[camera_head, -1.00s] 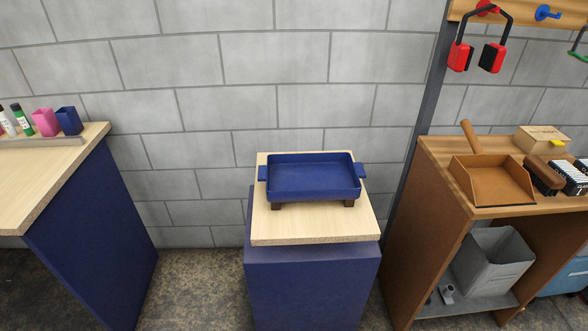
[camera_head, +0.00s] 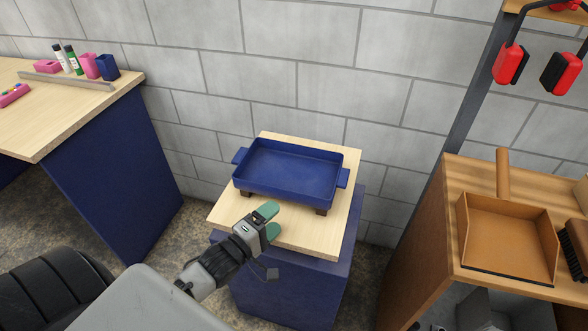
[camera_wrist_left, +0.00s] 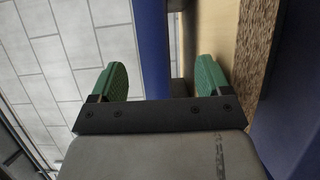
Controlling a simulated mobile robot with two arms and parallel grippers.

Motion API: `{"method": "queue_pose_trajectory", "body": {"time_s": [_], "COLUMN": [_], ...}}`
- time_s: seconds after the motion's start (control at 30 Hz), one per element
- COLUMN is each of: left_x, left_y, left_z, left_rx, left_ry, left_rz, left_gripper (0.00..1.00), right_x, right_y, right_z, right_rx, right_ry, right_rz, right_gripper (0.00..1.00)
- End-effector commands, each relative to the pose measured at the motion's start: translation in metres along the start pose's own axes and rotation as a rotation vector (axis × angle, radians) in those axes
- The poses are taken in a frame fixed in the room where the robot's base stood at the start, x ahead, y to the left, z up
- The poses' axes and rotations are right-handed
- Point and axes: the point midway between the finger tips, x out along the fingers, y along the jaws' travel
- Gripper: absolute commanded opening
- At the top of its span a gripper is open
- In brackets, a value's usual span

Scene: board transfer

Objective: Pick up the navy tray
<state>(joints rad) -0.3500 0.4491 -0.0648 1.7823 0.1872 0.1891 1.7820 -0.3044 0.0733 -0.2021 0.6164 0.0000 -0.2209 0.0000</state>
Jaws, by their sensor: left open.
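The navy tray (camera_head: 290,172) is a shallow rectangular tray with a small handle at each short end. It rests empty on dark blocks on the light wood top of a navy stand. My left gripper (camera_head: 271,221) is open and empty, with two green fingertips, at the near left of the tray. In the head view it appears apart from the tray, over the board's front part. In the left wrist view, a navy strip of the tray (camera_wrist_left: 152,45) shows between the line of the open fingers (camera_wrist_left: 160,78). My right gripper is out of view.
The wood-topped stand (camera_head: 312,240) has bare wood in front of the tray. A bench (camera_head: 70,105) with cups and bottles stands at left. A wooden shelf unit (camera_head: 455,215) with a brown dustpan (camera_head: 507,235) stands at right. The block wall is close behind.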

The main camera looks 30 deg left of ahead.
Motion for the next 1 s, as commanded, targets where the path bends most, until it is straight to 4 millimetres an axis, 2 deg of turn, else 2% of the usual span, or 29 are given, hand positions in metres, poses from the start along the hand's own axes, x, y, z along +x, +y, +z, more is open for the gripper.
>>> {"method": "queue_pose_trajectory", "body": {"time_s": [0.1,0.37,0.57,0.7,1.0], "left_x": [0.021,0.041,0.069,0.085,0.09], "left_y": [0.002,0.002,0.01,0.008,0.006], "left_z": [0.0,0.0,-0.004,-0.004,-0.004], "left_rx": [-0.001,-0.001,0.001,0.0,0.0], "left_ry": [0.0,0.0,0.001,0.001,0.0], "left_rz": [0.003,0.0,0.001,0.0,-0.001], "left_gripper": [0.78,0.78,0.78,0.78,0.78], "right_x": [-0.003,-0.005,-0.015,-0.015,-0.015], "right_y": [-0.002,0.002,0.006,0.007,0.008], "right_z": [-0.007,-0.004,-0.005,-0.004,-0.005], "right_rx": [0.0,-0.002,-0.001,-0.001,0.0], "right_ry": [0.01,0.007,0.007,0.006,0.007], "right_rz": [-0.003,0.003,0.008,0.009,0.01], "right_gripper": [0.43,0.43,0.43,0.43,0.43]}}
